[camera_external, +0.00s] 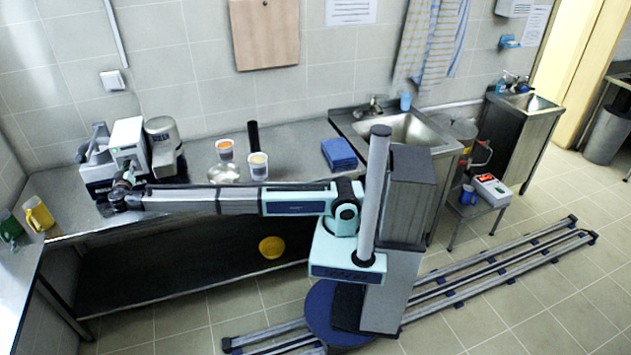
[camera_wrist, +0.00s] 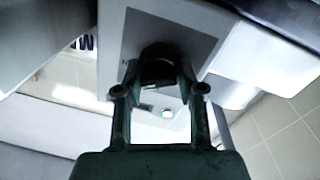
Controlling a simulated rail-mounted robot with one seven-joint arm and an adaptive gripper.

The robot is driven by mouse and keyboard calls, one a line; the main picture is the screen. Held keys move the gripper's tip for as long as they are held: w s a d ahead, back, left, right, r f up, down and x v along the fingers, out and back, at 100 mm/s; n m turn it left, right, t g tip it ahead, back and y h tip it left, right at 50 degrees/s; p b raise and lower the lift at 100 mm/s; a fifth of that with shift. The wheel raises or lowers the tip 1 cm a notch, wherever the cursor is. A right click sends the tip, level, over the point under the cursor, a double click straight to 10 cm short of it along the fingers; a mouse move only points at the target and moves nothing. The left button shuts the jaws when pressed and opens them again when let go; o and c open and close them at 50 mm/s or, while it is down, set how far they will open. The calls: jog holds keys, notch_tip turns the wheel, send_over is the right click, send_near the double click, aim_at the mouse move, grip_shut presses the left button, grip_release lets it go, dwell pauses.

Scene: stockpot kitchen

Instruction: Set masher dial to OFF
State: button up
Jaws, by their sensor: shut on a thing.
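The masher (camera_external: 128,143) is a white and grey machine on the counter at the far left of the outside view. In the wrist view its pale front panel (camera_wrist: 185,32) fills the upper middle. A dark round dial (camera_wrist: 158,66) sits on that panel. My gripper (camera_wrist: 158,82) reaches up to the panel with its two fingers on either side of the dial, and is shut on it. In the outside view my gripper (camera_external: 122,184) is at the masher's front, small and partly hidden by my wrist. The dial's marking and setting cannot be read.
A grey machine (camera_external: 163,140) stands right beside the masher. Two tubs (camera_external: 225,150) and a metal bowl (camera_external: 224,173) are farther right on the counter. Yellow (camera_external: 39,213) and green (camera_external: 11,227) mugs stand at the left corner. Blue cloths (camera_external: 339,154) lie near the sink.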

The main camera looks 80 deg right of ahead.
jog(key=n+b, duration=0.2)
jog(key=n, duration=0.3)
jog(key=shift+w+n, duration=0.1)
jog(key=shift+n, duration=0.2)
jog(key=n, duration=0.6)
jog(key=shift+n+t, duration=0.4)
jog(key=o, duration=1.1)
jog(key=shift+d+f, duration=0.1)
jog(key=v, duration=1.2)
jog(key=shift+f, duration=0.1)
